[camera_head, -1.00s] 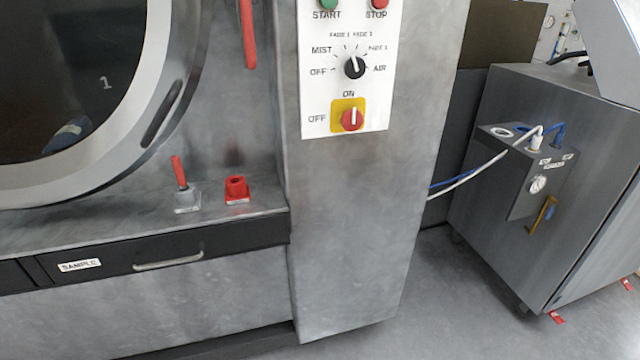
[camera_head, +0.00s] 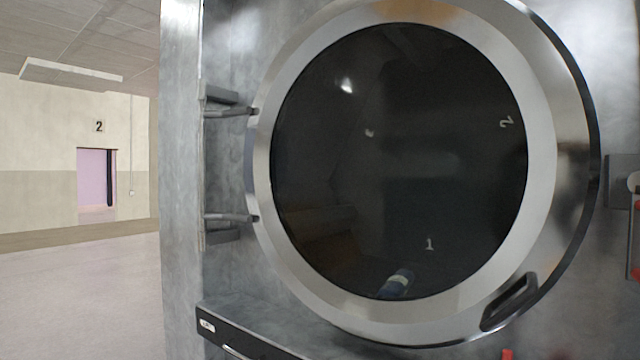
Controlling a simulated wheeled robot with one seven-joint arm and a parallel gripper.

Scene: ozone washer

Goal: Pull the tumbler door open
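The round tumbler door (camera_head: 541,190) fills the middle and right of the head view. It has a wide metal ring around dark glass (camera_head: 400,150). The door looks shut against the machine front. Two hinges (camera_head: 232,112) hold it on the left side. A dark recessed handle (camera_head: 510,301) sits on the ring at the lower right. My gripper is not in view.
A black drawer panel (camera_head: 255,338) runs below the door on a ledge. A grey latch part with a red piece (camera_head: 634,205) stands at the right edge. A red tip (camera_head: 507,354) shows at the bottom. Open floor (camera_head: 90,300) lies to the left, with a far doorway marked 2.

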